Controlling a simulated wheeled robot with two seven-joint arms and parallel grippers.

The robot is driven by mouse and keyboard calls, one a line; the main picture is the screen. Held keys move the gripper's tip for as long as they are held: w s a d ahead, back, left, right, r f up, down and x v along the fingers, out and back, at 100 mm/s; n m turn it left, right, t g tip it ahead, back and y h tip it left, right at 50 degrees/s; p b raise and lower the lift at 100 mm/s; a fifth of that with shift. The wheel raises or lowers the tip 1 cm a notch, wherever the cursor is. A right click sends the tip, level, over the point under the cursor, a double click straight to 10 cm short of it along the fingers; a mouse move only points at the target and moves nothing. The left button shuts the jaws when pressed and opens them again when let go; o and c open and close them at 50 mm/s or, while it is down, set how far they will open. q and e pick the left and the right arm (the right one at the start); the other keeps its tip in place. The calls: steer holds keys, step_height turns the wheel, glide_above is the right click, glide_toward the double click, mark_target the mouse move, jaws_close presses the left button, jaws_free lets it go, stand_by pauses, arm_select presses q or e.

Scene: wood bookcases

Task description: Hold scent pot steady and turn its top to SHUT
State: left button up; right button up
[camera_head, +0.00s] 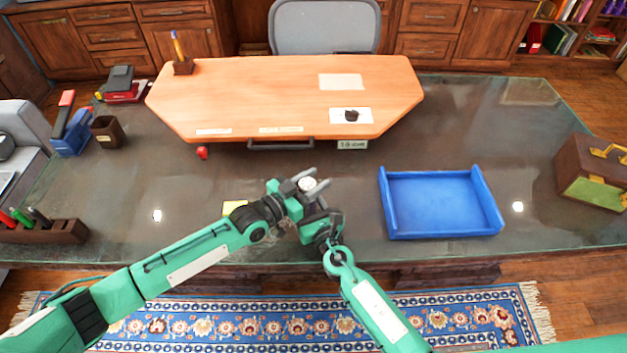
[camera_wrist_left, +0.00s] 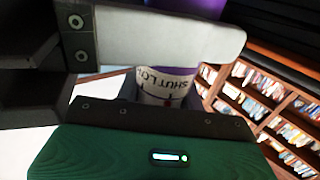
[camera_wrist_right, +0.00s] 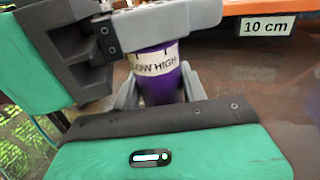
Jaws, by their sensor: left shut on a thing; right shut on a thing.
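The scent pot (camera_head: 307,184) shows in the head view as a small pale round top between grey fingers, above the dark desk. In the left wrist view the pot (camera_wrist_left: 165,86) shows a white band reading SHUT and part of LOW. In the right wrist view the pot (camera_wrist_right: 160,88) has a purple body under a white band reading LOW and HIGH. My left gripper (camera_head: 306,185) is shut on the pot. My right gripper (camera_head: 316,207) is shut on it too, close below in the picture. The fingers hide much of the pot, and the setting mark is unclear.
A blue tray (camera_head: 440,203) lies to the right of my grippers. A raised wooden desktop (camera_head: 280,90) is behind them, with a 10 cm label (camera_wrist_right: 266,27). A yellow note (camera_head: 233,207) lies beside my left arm. A brown case (camera_head: 590,170) stands far right.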

arm_select(q)
steer(key=shift+d+r, duration=0.1)
arm_select(e)
steer(key=shift+a, duration=0.1)
arm_select(q)
steer(key=o, duration=1)
steer(key=v, duration=1.2)
arm_select(e)
steer(key=o, duration=1.2)
